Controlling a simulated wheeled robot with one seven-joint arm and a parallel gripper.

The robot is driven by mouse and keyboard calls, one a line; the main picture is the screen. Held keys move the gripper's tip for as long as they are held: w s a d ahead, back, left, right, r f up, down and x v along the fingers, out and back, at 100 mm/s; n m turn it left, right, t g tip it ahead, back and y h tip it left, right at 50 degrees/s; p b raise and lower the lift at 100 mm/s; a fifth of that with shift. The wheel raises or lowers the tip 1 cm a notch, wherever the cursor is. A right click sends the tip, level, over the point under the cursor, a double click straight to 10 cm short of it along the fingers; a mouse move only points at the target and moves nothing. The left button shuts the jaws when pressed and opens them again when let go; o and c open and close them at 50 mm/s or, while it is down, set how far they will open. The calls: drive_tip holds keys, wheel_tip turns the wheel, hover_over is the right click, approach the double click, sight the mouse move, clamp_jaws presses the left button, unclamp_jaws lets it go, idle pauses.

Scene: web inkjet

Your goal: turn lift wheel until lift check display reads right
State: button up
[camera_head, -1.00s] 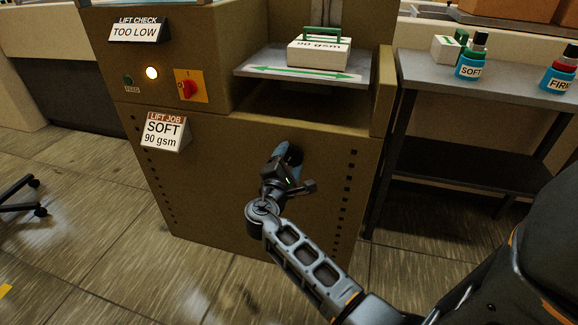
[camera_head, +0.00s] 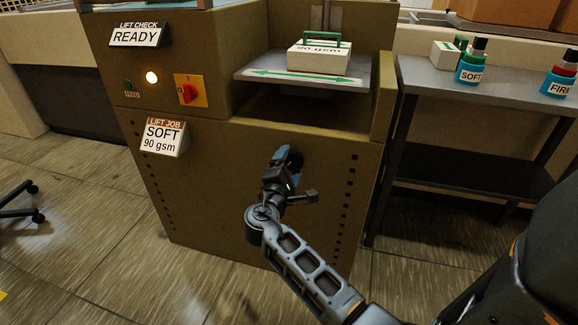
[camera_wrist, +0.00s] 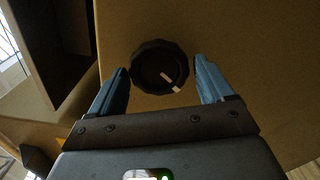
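The lift check display (camera_head: 138,36) on the upper left of the machine reads READY. The lift wheel (camera_wrist: 158,66) is a dark ribbed knob with a pale mark pointing to its lower right in the wrist view. My gripper (camera_wrist: 162,68) has its blue fingers on either side of the wheel, with a narrow gap visible at the right finger; it looks open around it. In the head view my gripper (camera_head: 284,164) is at the machine's front panel and mostly hides the wheel (camera_head: 294,158).
The lift job card (camera_head: 163,137) reads SOFT, 90 gsm. A paper stack (camera_head: 320,60) marked 90 gsm sits on the lift plate (camera_head: 262,72). A red switch (camera_head: 188,93) and a lit lamp (camera_head: 151,78) are at left. A side table (camera_head: 480,85) holds bottles at right.

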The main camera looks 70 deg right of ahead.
drive_tip(key=shift+o, duration=1.1)
drive_tip(key=shift+a, duration=0.1)
drive_tip(key=a+p, duration=0.1)
drive_tip(key=a, duration=0.6)
drive_tip(key=shift+s+a, duration=0.3)
drive_tip(key=shift+s, duration=0.05)
